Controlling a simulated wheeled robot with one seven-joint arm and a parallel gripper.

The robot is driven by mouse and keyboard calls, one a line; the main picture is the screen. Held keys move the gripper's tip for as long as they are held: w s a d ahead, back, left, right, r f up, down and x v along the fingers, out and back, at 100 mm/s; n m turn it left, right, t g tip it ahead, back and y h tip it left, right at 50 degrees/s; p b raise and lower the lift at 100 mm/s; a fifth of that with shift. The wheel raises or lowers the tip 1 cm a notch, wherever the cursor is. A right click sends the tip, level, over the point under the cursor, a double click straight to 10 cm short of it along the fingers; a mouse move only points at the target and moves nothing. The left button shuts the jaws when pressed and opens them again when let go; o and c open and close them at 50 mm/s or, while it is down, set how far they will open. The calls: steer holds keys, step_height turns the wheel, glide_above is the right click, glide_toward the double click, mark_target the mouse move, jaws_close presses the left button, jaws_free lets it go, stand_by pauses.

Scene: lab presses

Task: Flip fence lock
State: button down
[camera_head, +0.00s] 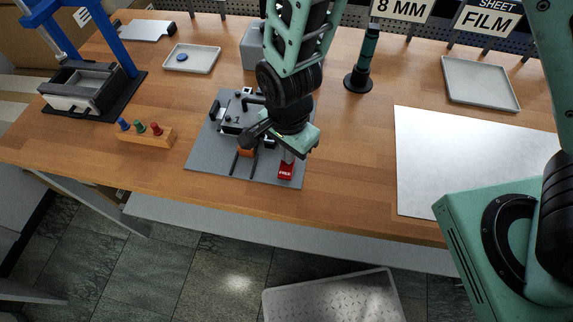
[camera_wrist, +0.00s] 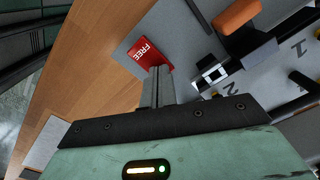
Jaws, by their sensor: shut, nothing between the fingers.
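A red tab lettered FREE (camera_head: 286,171) lies at the front right edge of a grey fixture plate (camera_head: 212,160); it also shows in the wrist view (camera_wrist: 143,52). I take it to be part of the fence lock. My gripper (camera_head: 288,155) points down over the plate; its fingers are together and empty. In the wrist view the fingertips (camera_wrist: 160,70) overlap the tab's lower edge; I cannot tell whether they touch it. My wrist hides part of the fixture.
A wooden block with coloured pegs (camera_head: 146,137) stands left of the plate. A blue-framed press (camera_head: 85,85) is at far left. A dark post (camera_head: 366,60) stands behind, right of my arm. A large pale sheet (camera_head: 465,155) lies at right. Wooden table is clear between plate and sheet.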

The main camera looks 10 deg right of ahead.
step_height(320, 180, up, 7)
steer(key=p, duration=0.7)
steer(key=shift+f, duration=0.1)
stand_by(0.7)
steer(key=s+d+r+n+b, duration=0.2)
steer(key=s+d+r+n, duration=0.2)
steer(key=r+n, duration=0.4)
steer(key=s+d+r+n+b, duration=0.1)
steer(key=s+d+r+n, duration=0.3)
steer(key=s+r+n, duration=0.3)
steer(key=r+n, duration=0.1)
steer(key=n, duration=0.1)
steer(key=shift+s+r+n+y+b, duration=0.15)
steer(key=shift+n+y+b, duration=0.15)
steer(key=shift+n+b, duration=0.1)
